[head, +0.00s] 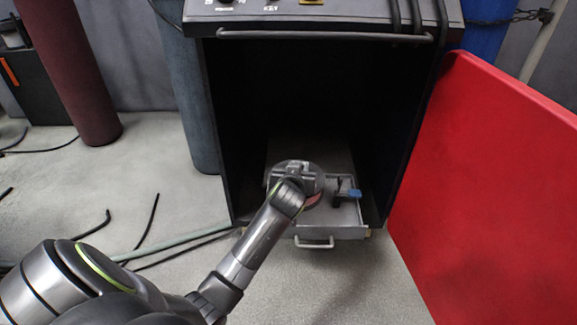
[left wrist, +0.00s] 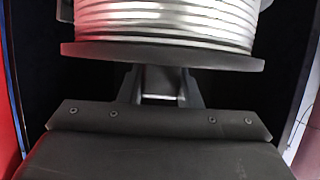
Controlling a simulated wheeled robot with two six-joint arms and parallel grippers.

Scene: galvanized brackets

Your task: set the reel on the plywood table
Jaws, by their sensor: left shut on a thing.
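The reel (left wrist: 165,20) is wound with shiny silver wire and has a dark flange, which fills the top of the left wrist view. My left gripper (left wrist: 160,85) is shut on it at the flange's near side. In the head view the reel (head: 315,175) shows as a grey round shape above the open drawer, partly hidden by my left gripper (head: 293,180). I cannot tell whether it touches the drawer. The plywood table and my right gripper are in neither view.
An open drawer (head: 315,232) with a front handle sticks out low in a black cabinet (head: 216,130). A blue-and-dark tool (head: 349,193) lies in it, right of the reel. A red panel (head: 490,190) stands close on the right. Cables lie on the floor at left.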

